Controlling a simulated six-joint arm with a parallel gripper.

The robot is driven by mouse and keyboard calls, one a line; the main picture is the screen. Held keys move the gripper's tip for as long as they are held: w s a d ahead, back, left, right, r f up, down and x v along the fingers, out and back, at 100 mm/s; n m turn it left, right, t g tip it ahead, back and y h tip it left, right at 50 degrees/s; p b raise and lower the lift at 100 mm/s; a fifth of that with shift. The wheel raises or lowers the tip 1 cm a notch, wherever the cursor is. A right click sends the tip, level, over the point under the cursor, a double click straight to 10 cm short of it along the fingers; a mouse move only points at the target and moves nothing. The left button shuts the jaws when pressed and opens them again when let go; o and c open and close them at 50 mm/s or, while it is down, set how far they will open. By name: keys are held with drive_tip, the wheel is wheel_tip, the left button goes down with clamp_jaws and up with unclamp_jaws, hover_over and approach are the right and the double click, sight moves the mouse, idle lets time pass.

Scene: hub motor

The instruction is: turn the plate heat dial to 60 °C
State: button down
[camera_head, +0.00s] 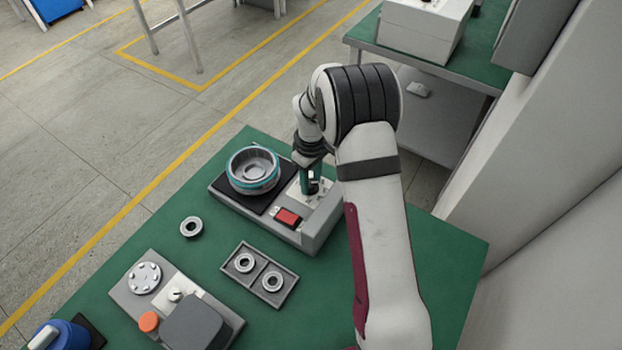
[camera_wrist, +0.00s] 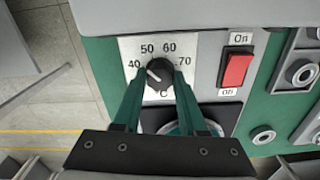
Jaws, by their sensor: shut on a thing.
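The heat dial (camera_wrist: 160,72) is a black knob on a white scale plate marked 40, 50, 60 and 70, with a C below. Its white pointer line points to the upper left, toward the 40 to 50 side. My gripper (camera_wrist: 160,80) has its green fingers on either side of the knob, shut on it. In the head view my gripper (camera_head: 309,184) points down onto the right part of the grey heater unit (camera_head: 318,228); the knob is mostly hidden there.
A teal-rimmed motor housing (camera_head: 253,169) sits on the black plate. A red switch (camera_head: 288,217) lies close to the dial and also shows in the wrist view (camera_wrist: 236,69). A ring tray (camera_head: 259,274), a loose ring (camera_head: 191,227) and another device (camera_head: 175,294) stand nearby.

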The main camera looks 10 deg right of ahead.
sight(311, 183)
drive_tip(key=m, duration=1.2)
drive_tip(key=shift+m, duration=0.4)
idle(0.4)
drive_tip(key=shift+c, duration=2.3)
unclamp_jaws()
drive_tip(key=shift+r, duration=0.1)
wheel_tip(311, 183, up, 16)
